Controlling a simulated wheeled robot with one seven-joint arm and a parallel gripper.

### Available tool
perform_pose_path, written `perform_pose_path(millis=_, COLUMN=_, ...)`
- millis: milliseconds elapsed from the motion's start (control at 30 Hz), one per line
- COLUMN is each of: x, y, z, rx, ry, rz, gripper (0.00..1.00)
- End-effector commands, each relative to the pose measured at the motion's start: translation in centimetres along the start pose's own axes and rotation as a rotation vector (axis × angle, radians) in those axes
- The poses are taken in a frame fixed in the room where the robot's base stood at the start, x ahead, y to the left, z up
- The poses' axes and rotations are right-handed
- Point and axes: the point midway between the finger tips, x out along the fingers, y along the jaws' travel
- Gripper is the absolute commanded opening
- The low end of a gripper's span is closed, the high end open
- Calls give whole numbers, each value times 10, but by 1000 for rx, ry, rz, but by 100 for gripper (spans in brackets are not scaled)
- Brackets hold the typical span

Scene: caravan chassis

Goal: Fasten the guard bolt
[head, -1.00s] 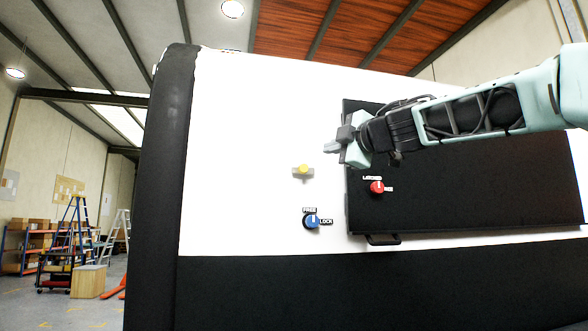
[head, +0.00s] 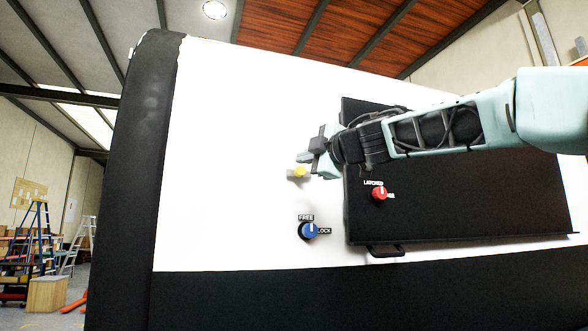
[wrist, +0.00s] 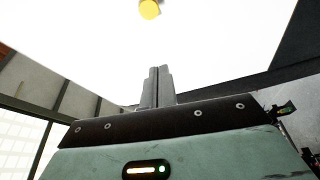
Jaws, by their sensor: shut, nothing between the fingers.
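A yellow knob (head: 300,171) on a small grey base sits on the white panel, left of the dark panel; it seems to be the guard bolt, though it bears no readable label. In the wrist view the yellow knob (wrist: 150,9) is at the top edge, beyond the fingertips. My gripper (head: 304,157) is shut and empty, just above the yellow knob in the head picture. Its two fingers (wrist: 158,72) lie together in the wrist view. I cannot tell whether the fingertips touch the knob; in the wrist view they appear apart from it.
A blue dial (head: 309,231) marked FREE and LOCK is below the yellow knob, its white mark pointing up towards FREE. A red dial (head: 379,194) labelled LATCHED is on the dark panel (head: 470,215). A dark handle (head: 386,250) juts out below. Ladders (head: 38,235) stand far left.

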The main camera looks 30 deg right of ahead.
Motion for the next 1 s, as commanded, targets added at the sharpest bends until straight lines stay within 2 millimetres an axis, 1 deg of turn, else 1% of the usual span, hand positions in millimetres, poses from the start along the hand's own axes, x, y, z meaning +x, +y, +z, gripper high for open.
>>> perform_pose_path(millis=167, x=8, y=0, z=-1, rx=0, ry=2, rz=-1, gripper=0)
perform_pose_path(millis=267, x=21, y=-1, z=-1, rx=0, ry=3, rz=-3, gripper=0)
perform_pose_path(millis=500, x=66, y=-2, z=-1, rx=-2, ry=-1, rz=-3, gripper=0)
perform_pose_path(millis=733, x=104, y=-1, z=0, rx=-5, ry=-2, rz=-2, gripper=0)
perform_pose_path(millis=800, x=96, y=-1, z=14, rx=0, ry=-4, rz=1, gripper=0)
perform_pose_path(millis=1000, x=89, y=-1, z=33, rx=0, ry=-1, rz=-1, gripper=0)
